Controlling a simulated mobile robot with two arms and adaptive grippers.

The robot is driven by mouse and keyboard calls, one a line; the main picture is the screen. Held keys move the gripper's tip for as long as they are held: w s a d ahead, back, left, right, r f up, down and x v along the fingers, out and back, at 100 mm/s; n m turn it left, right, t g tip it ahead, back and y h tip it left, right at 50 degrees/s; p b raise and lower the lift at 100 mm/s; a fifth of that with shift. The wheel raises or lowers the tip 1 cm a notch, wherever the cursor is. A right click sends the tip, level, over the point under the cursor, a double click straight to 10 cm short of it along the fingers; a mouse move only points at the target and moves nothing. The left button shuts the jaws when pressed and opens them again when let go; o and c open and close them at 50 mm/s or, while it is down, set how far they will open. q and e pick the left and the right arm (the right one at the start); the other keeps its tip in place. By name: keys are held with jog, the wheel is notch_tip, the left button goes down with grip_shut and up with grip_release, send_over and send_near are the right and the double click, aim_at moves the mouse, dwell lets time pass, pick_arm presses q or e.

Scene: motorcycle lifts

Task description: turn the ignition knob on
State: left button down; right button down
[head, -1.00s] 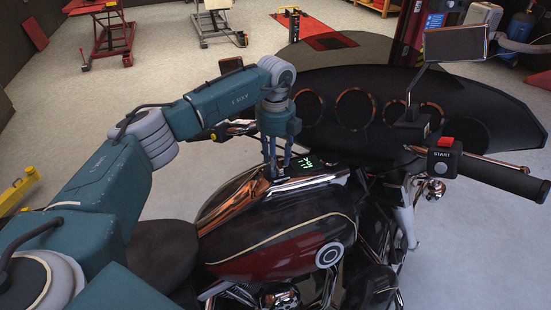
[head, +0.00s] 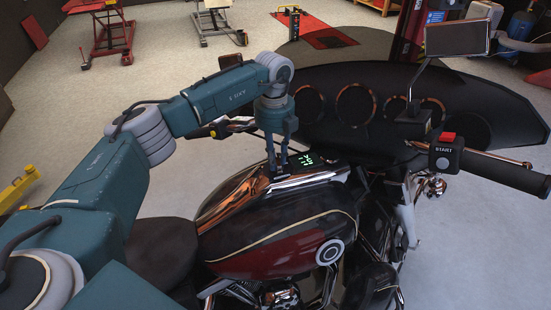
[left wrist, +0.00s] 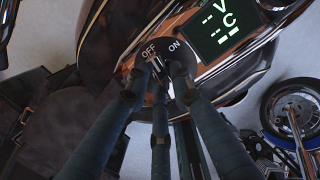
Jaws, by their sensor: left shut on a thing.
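The ignition knob (left wrist: 158,64) is small and mostly hidden between my fingers in the left wrist view. It sits on a dark round plate (left wrist: 159,40) marked OFF on the left and ON on the right. My left gripper (head: 278,168) reaches down from above onto the console on top of the motorcycle's tank. Its fingers are shut on the knob, as the left wrist view also shows (left wrist: 160,73). The fingers cover the knob's pointer, so I cannot tell its exact setting. My right gripper is not in view.
A lit green display (head: 306,161) with V and C stands beside the knob. The black fairing (head: 465,110), a mirror (head: 457,39) and the right handlebar with a START switch box (head: 445,155) rise ahead. Red lifts stand farther back on open floor.

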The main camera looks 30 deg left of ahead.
pick_arm(q)
jog(key=m+b, duration=0.1)
jog(key=m, duration=0.4)
jog(key=shift+w+a+b, duration=0.1)
jog(key=shift+w+b, duration=0.05)
jog(key=shift+b, duration=0.25)
jog(key=shift+w+m+h+b, duration=0.1)
jog(key=shift+m+h+b, duration=0.4)
jog(key=shift+m, duration=1.9)
jog(key=c, duration=1.5)
grip_release()
jog(key=shift+r, duration=0.15)
jog(key=r, duration=0.7)
jog(key=a+r, duration=0.1)
jog(key=r, duration=0.3)
jog(key=shift+r, duration=0.35)
